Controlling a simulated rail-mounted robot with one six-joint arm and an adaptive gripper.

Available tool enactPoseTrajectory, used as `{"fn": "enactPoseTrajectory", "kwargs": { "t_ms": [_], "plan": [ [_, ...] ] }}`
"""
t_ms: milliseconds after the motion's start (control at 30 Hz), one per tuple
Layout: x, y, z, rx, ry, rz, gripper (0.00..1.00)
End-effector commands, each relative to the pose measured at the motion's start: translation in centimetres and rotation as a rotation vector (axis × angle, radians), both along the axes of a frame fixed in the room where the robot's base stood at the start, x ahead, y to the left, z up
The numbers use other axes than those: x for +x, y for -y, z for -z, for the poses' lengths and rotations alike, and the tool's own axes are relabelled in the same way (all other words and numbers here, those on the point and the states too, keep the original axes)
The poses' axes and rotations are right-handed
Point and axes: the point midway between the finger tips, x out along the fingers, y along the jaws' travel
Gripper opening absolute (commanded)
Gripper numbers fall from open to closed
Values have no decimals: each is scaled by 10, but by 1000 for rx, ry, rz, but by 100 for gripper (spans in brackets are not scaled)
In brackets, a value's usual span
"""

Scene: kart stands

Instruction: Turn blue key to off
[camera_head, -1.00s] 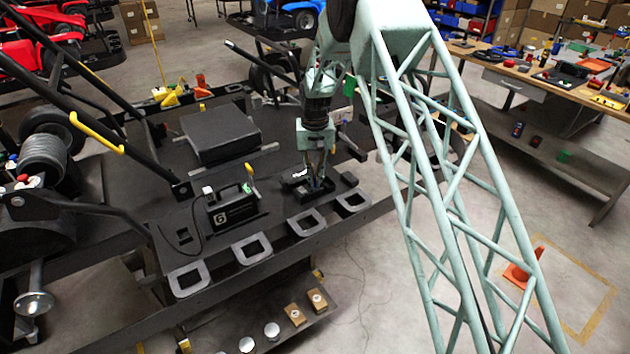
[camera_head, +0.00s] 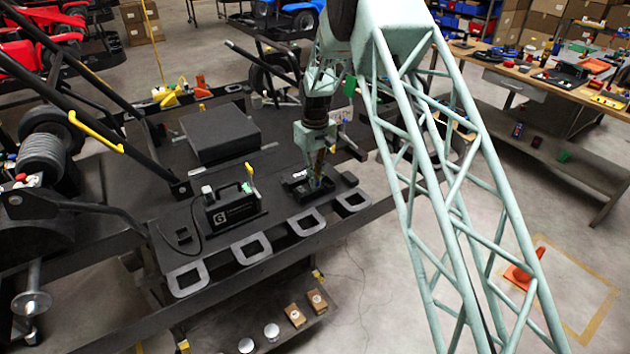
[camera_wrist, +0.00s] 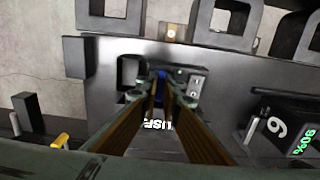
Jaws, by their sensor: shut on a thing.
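The blue key (camera_wrist: 160,74) shows as a small blue patch between my fingertips in the wrist view. It is mostly hidden by the fingers, so its angle cannot be told. It sits at a dark switch box (camera_wrist: 198,82) with light markings, which stands on the black bench in the head view (camera_head: 296,191). My gripper (camera_wrist: 160,86) points down over this box with its fingers closed in on the key. In the head view my gripper (camera_head: 316,184) is at the box, seen nearly edge-on.
A low black block (camera_head: 220,133) lies behind. Grey loop brackets (camera_head: 306,224) line the bench's front edge. An orange cone (camera_head: 524,274) stands on the floor at right.

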Motion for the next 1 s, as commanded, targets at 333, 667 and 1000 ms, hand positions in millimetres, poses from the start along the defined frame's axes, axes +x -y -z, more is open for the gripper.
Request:
{"fn": "enactPoseTrajectory", "kwargs": {
  "t_ms": [333,667,1000],
  "plan": [
    [0,0,0,0,0,-16,7],
    [0,0,0,0,0,-15,22],
    [1,0,-6,1,1,-15,22]
  ]
}}
